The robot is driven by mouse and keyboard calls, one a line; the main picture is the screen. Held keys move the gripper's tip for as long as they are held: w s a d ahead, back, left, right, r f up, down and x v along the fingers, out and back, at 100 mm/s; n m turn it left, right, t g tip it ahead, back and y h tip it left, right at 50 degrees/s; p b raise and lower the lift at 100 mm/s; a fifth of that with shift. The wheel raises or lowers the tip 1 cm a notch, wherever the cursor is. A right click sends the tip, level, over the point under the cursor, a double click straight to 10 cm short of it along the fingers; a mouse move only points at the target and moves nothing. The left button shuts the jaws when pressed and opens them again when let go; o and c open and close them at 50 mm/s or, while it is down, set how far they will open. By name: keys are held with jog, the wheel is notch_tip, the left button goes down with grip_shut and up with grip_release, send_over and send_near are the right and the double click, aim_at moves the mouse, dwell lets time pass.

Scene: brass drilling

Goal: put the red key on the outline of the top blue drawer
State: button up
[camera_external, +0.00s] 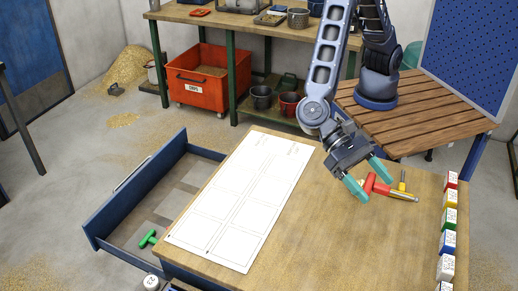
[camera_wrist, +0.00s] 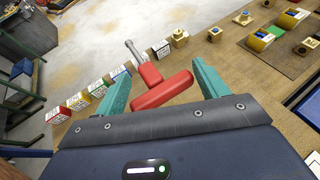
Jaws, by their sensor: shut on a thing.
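The red key (camera_external: 375,185), a T-handled tool with a metal shaft, is at my gripper (camera_external: 367,177) above the right part of the wooden tabletop. My gripper's teal fingers are shut on its red handle. In the wrist view the red key (camera_wrist: 162,92) lies between the fingertips of my gripper (camera_wrist: 160,88), its shaft pointing away. The top blue drawer (camera_external: 118,190) is pulled open on the left side of the table. Its floor shows darker and lighter patches; I cannot clearly make out an outline. A green T-handled key (camera_external: 148,239) lies in the drawer's near end.
A white sheet (camera_external: 240,200) with printed rectangles covers the table's left half. Several coloured, labelled blocks (camera_external: 447,240) line the right edge. In the wrist view, brass parts (camera_wrist: 262,40) stand on the table.

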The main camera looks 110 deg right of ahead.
jog(key=shift+r, duration=0.5)
jog(key=shift+w+d, duration=0.15)
jog(key=w+d+f+m+t, duration=0.3)
jog(key=w+d, duration=0.3)
jog(key=d, duration=0.4)
jog(key=w+d+f+m+t, duration=0.2)
jog(key=w+d+m+t, duration=0.15)
jog(key=w+d, duration=0.45)
jog(key=w+d+f+m+t, duration=0.3)
jog(key=d+t, duration=0.1)
jog(key=d, duration=0.8)
jog(key=d+f+m+t+h, duration=0.2)
jog(key=d+m+t+h, duration=0.1)
jog(key=d, duration=1.4)
jog(key=w+d+f+m+t+h, duration=0.1)
jog(key=d+m+t+h, duration=0.2)
jog(key=d, duration=1.4)
jog(key=m+h, duration=0.2)
jog(key=shift+w+d+f+m+t+h, duration=0.25)
jog(key=shift+w+f+m+t+h, duration=0.05)
jog(key=shift+f+m+t+h, duration=0.1)
